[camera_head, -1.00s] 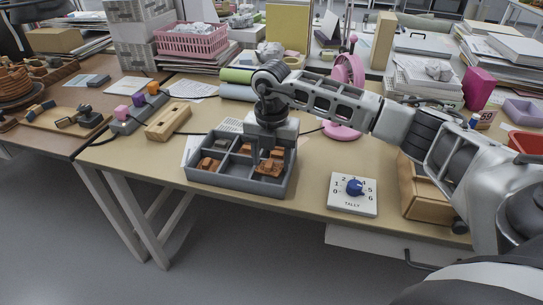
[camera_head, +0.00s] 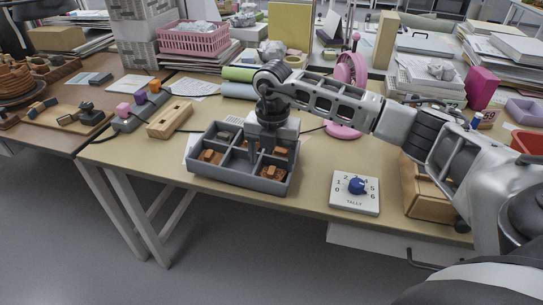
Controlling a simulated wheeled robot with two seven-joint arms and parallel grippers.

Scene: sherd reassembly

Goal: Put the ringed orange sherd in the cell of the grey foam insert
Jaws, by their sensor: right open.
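The grey foam insert (camera_head: 234,180) is a divided tray near the front of the table. Orange-brown sherds lie in its cells: one front left (camera_head: 211,156), one back right (camera_head: 281,151), one front right (camera_head: 272,172). I cannot make out a ring on any of them. My right gripper (camera_head: 264,153) points down over the right half of the insert, its fingers open and reaching down among the dividers. No sherd shows between the fingers. The gripper hides part of the back middle of the insert. My left gripper is not in view.
A white tally dial (camera_head: 355,192) lies right of the insert, with bare table between. A wooden block (camera_head: 170,119) and a grey strip with coloured knobs (camera_head: 140,110) lie to the left. A pink stand (camera_head: 343,130) rises behind my right arm.

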